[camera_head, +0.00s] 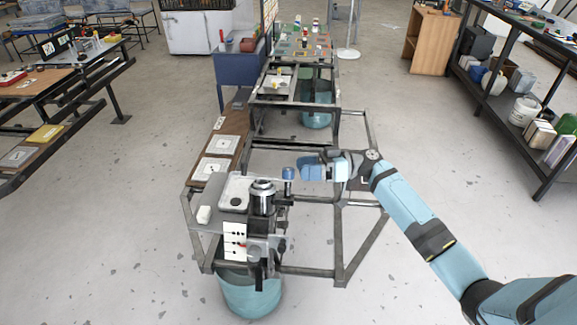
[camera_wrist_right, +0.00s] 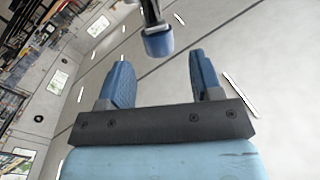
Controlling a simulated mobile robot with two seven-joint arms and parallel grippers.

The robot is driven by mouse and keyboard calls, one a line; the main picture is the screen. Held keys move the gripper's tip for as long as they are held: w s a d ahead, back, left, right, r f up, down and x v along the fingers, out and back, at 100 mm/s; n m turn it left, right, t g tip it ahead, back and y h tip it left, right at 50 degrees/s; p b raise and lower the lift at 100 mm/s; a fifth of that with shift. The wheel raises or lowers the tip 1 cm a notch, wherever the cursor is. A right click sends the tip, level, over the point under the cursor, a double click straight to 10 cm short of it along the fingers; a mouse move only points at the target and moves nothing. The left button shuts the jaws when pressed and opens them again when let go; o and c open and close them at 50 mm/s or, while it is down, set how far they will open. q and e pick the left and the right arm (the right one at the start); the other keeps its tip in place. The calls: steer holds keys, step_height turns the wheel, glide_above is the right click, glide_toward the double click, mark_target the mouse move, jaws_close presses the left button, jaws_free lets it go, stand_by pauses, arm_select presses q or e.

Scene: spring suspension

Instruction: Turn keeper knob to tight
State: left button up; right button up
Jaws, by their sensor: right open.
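The keeper knob, a small blue cylinder (camera_head: 289,174), sits on a dark post at the right side of the suspension fixture (camera_head: 262,197). It also shows in the right wrist view (camera_wrist_right: 158,43), hanging from a grey rod at the top. My right gripper (camera_head: 305,168) comes in from the right, close to the knob. In the right wrist view its two blue fingers (camera_wrist_right: 160,62) are apart and the space between them is empty. The knob shows just beyond the fingertips, roughly centred between them. I cannot tell whether they touch. My left gripper is not in view.
The fixture stands on a grey metal frame (camera_head: 340,240) with a white tray (camera_head: 235,190) and a card with markings (camera_head: 235,241) beside it. A teal bin (camera_head: 248,295) stands below. Open floor lies to the left and right of the frame.

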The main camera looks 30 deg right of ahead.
mark_target(288, 168)
steer(key=shift+p+x, duration=0.3)
steer(key=shift+x, duration=2.05)
